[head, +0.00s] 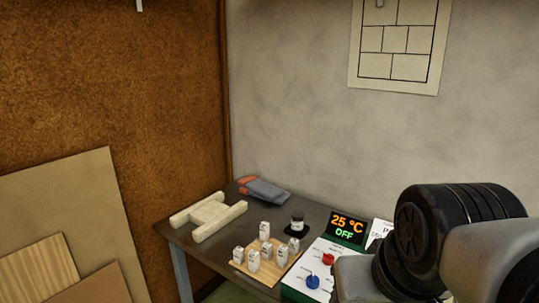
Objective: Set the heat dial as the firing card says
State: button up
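A control box (303,277) with a white top and green side stands at the front of the bench. It carries a red knob (328,259) and a blue knob (313,282). Their labels are too small to read, so I cannot tell which is the heat dial. A black display (346,227) behind them reads "25 °C" in orange and "OFF" in green. A white card (379,232), perhaps the firing card, shows right of the display. My arm hides much of it and its text is unreadable. My gripper is out of view; only my arm's links show at the lower right.
A panel drawing (398,40) hangs on the wall. Boards (70,205) lean at left.

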aim_at(328, 258)
jog(key=z, duration=0.65)
jog(key=u, duration=0.45)
jog(key=i+j+z, duration=0.1)
jog(key=i+j, duration=0.25)
jog(key=i+j+z, duration=0.15)
jog(key=i+j, duration=0.2)
jog(key=j, duration=0.25)
